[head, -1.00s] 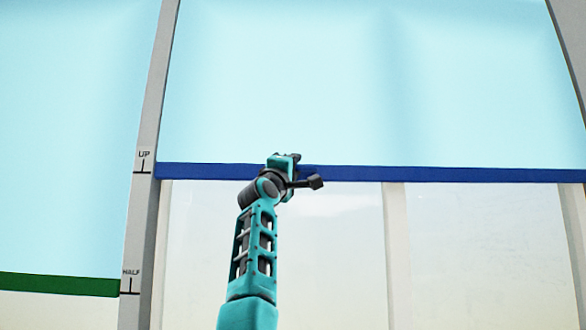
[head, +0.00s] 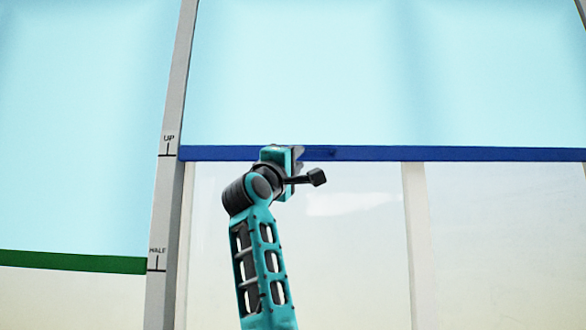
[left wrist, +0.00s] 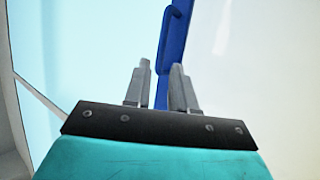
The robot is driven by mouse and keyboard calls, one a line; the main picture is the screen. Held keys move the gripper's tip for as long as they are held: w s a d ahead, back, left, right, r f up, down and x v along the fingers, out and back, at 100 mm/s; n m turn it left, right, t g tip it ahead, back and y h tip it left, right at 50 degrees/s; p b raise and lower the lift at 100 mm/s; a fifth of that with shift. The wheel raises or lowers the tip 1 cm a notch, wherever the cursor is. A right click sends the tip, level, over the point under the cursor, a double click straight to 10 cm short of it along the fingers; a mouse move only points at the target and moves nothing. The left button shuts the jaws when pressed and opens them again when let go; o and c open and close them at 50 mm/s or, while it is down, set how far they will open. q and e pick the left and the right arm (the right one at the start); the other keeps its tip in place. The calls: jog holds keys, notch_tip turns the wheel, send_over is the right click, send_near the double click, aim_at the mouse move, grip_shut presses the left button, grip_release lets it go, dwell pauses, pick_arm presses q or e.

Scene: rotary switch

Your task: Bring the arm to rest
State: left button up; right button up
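My left gripper (head: 298,162) is in front of the blue bottom bar (head: 450,154) of the large pale-blue blind (head: 330,70) in the head view. The bar is level with the UP mark (head: 168,143). In the left wrist view the two grey fingers of my left gripper (left wrist: 161,66) stand apart with nothing held between them. The blue bar (left wrist: 172,45), with a raised handle-like strip, shows beyond the fingers; I cannot tell whether they touch it. My right gripper is out of view.
A second pale-blue blind (head: 80,120) at the left has a green bottom bar (head: 70,262) near the HALF mark (head: 157,255). A grey post (head: 170,200) stands between the blinds. Pale panes (head: 310,250) lie below the blue bar.

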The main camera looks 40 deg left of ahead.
pick_arm(q)
jog(key=shift+s+d+f, duration=0.15)
jog(key=shift+s+f, duration=0.15)
jog(key=shift+s, duration=0.05)
dwell(0.3)
